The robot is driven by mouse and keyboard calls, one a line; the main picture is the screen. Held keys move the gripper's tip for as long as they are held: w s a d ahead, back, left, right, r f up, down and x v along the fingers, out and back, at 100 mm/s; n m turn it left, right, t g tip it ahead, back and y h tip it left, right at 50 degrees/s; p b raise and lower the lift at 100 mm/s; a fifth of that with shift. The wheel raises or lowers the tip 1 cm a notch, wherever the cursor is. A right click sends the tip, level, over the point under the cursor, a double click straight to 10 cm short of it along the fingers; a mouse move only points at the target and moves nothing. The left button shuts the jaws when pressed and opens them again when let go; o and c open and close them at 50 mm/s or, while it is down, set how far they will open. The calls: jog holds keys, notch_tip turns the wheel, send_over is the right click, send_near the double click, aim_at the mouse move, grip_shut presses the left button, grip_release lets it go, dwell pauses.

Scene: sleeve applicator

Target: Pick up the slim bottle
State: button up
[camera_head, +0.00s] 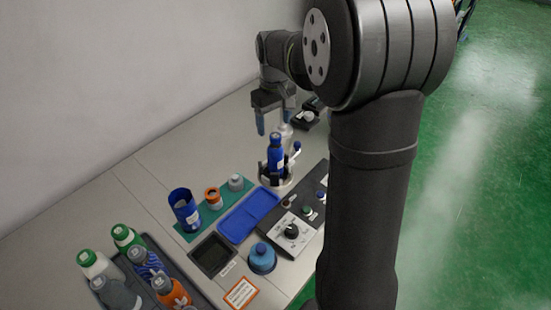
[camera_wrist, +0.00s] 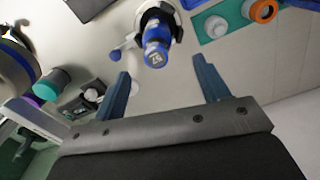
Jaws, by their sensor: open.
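The lower part of the bottle is partly hidden by the holder.
A dark tray (camera_head: 205,286) with several bottles is at the lower left. A blue cup (camera_head: 185,210) and an orange ring (camera_head: 212,196) stand on a green mat. A blue tray (camera_head: 248,214), control panel (camera_head: 292,232) and blue round pot (camera_head: 262,258) lie nearer.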

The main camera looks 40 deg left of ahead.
aim_at(276, 135)
notch_tip(276, 135, down, 3)
jog(key=shift+f, duration=0.15)
jog(key=shift+w+f, duration=0.2)
jog(key=shift+f, duration=1.15)
jog(key=shift+w+f, duration=0.15)
jog(key=shift+f, duration=1.15)
grip_shut()
